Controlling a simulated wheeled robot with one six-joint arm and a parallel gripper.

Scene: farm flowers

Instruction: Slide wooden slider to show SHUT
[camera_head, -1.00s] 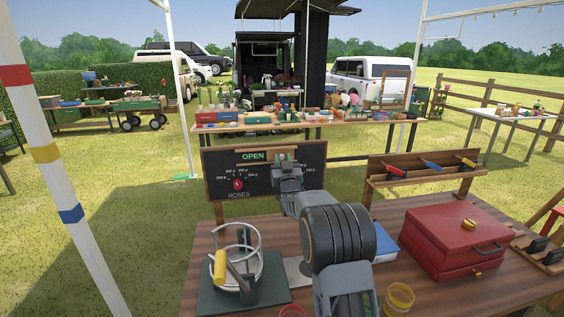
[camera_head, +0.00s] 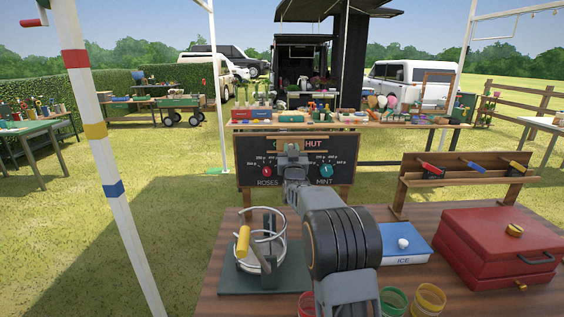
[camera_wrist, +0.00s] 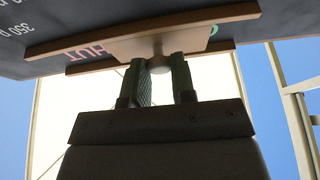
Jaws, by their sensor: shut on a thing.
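The dark chalkboard (camera_head: 253,152) stands behind the work table. On it, red letters "HUT" show right of the wooden slider, and a trace of a green letter shows to its left. The wooden slider (camera_wrist: 128,46) shows in the wrist view between its two rails; it hides the letters between. In the head view my arm partly hides it. My gripper (camera_wrist: 160,68) is shut on the slider's round knob (camera_wrist: 159,62), one finger on each side. My gripper also shows in the head view (camera_head: 291,150), in front of the board.
The board has a red ROSES dial (camera_head: 267,171) and a teal MINT dial (camera_head: 326,171) below. The wooden table holds a wire ring stand (camera_head: 262,240), a blue ICE box (camera_head: 400,243) and a red case (camera_head: 500,240). A tool rack (camera_head: 470,172) stands at right.

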